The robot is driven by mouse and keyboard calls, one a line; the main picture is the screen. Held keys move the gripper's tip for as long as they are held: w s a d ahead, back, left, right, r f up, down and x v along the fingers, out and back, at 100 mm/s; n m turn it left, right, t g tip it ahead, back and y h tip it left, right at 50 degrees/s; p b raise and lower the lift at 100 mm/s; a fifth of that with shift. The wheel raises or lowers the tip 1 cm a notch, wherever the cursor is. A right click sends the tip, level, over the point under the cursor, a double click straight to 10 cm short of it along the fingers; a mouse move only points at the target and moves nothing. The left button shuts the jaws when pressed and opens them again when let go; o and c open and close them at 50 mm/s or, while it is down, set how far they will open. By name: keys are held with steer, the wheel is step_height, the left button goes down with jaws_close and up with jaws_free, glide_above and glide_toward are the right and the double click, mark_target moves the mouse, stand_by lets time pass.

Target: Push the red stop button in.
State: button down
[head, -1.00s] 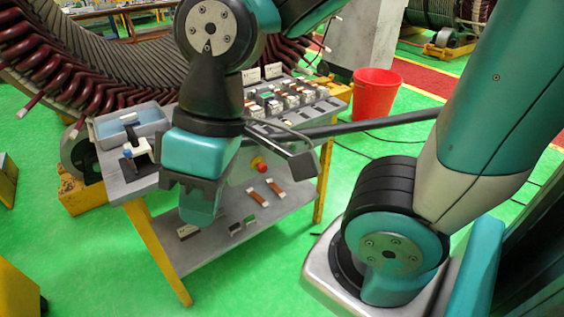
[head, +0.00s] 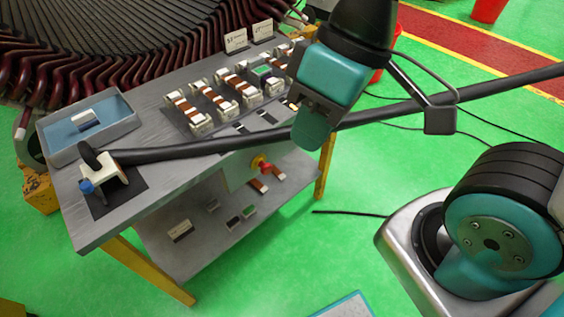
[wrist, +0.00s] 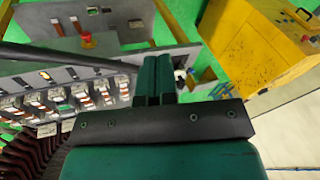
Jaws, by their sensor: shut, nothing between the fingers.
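The red stop button (head: 263,164) sits on a small yellow base on the pale front panel of the workbench (head: 110,217), below the bench top. It also shows in the wrist view (wrist: 86,41), up and left of my fingers. My gripper (head: 312,132) is shut and empty, its teal fingers pointing down. In the head view it is up and right of the button and apart from it. In the wrist view the closed fingers (wrist: 157,76) stand beside the bench, not lined up with the button.
A long dark bar (head: 390,112) crosses the view just above the button. The bench top holds a blue-grey tray (head: 88,126) and rows of white clamps with copper pieces (head: 236,88). A lower shelf (head: 190,245) holds small parts. Green floor (head: 360,190) is open to the right.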

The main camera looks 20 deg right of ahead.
mark_target(265, 168)
steer(key=w+d+f+n+t+b, duration=0.1)
steer(key=w+d+f+n+b, duration=0.3)
steer(key=f, duration=0.7)
steer(key=w+d+f+n+t+y+b, duration=0.1)
steer(key=w+d+f+n+b, duration=0.3)
steer(key=w+f, duration=0.4)
steer(key=w+d+f+n+t+y+b, duration=0.1)
steer(key=w+d+f+n+t+b, duration=0.1)
steer(key=f, duration=1.2)
steer(key=w+d+n+b, duration=0.1)
steer(key=w+d+n, duration=0.1)
steer(key=w+n, duration=0.1)
steer(key=shift+w+b, duration=0.4)
steer(key=shift+w, duration=0.1)
steer(key=w+a+f+p, duration=0.2)
steer(key=w+a+f, duration=0.4)
steer(key=w+f, duration=0.1)
steer(key=shift+a+f, duration=0.15)
steer(key=shift+f, duration=0.3)
